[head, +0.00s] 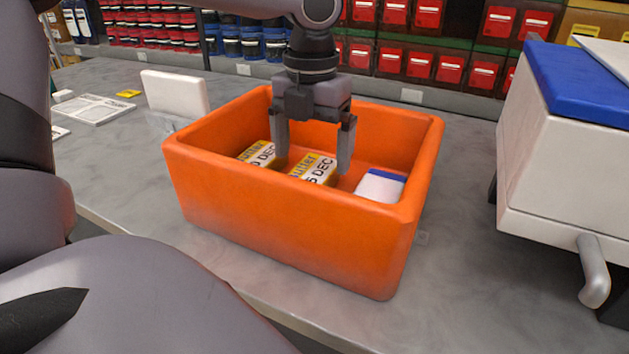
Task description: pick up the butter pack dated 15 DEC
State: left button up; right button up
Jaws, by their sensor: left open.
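In the head view an orange crate (290,235) stands on the grey counter. Inside it a yellow and white butter pack (314,170) shows the letters "utter" and "5 DEC"; anything before the 5 cannot be read. A second similar pack (257,153) lies to its left, showing "DEC", its day number unreadable. My left gripper (313,166) points down into the crate, open, with its fingers on either side of the middle pack. I cannot tell whether they touch it. My right gripper is not in view.
A white and blue pack (381,185) lies in the crate's right part. The crate walls surround the packs closely. A white box with a blue lid (580,130) stands at the right, and a white block (174,93) stands behind left. Stocked shelves (420,45) line the back.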

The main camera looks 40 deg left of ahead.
aim_at(313, 169)
pick_arm(q)
jog(key=f, duration=0.4)
jog(key=shift+w+a+f, duration=0.15)
jog(key=shift+w+f, duration=0.1)
jog(key=shift+f, duration=0.05)
jog(key=c, duration=1.2)
jog(key=shift+c, duration=0.2)
jog(key=shift+r, duration=0.1)
